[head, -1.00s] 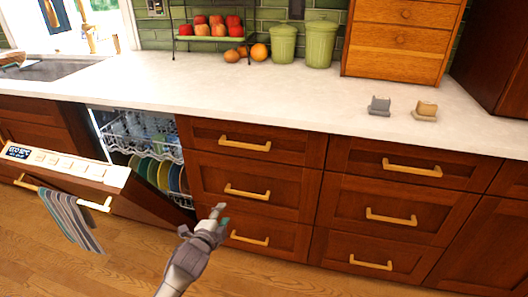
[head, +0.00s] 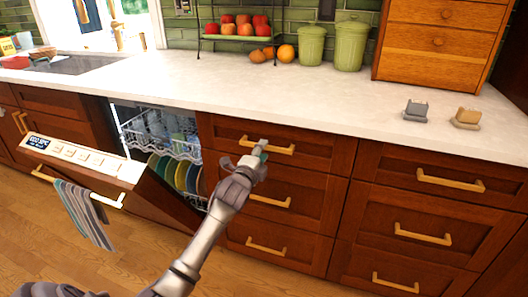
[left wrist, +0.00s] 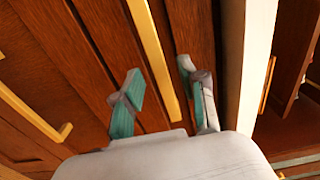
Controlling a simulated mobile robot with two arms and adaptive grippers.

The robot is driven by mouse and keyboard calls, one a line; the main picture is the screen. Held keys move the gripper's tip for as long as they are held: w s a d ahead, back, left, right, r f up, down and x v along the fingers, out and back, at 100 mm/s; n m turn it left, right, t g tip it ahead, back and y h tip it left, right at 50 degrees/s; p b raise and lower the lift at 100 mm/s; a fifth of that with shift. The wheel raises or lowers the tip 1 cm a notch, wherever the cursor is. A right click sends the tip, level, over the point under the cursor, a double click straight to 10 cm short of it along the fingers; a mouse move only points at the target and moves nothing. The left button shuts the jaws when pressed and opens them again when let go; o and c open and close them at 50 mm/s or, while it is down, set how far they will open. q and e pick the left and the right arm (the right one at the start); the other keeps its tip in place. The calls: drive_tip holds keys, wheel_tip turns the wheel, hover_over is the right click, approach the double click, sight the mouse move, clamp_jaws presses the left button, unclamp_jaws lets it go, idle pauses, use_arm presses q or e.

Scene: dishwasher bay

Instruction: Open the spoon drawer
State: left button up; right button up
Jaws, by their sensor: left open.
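The left column of drawers has a shut top drawer (head: 318,150) of dark wood with a brass bar handle (head: 267,145). No label shows which drawer holds spoons. My left gripper (head: 256,158) is open and empty in front of this handle, covering a little of the drawer front. In the left wrist view, the open fingers (left wrist: 160,85) stand either side of a brass handle (left wrist: 152,55). I cannot tell whether they touch it or how far off it is. The middle drawer (head: 308,200) and bottom drawer (head: 300,249) below are shut. My right gripper is out of view.
The dishwasher door (head: 80,160) hangs open at the left, with a striped towel (head: 85,215) on it and plates (head: 180,175) inside. More shut drawers (head: 440,185) stand at the right. The counter (head: 330,95) above is mostly clear.

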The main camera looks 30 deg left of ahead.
use_arm(q)
drive_tip(key=shift+x, duration=0.9)
drive_tip(key=shift+c, duration=0.2)
clamp_jaws()
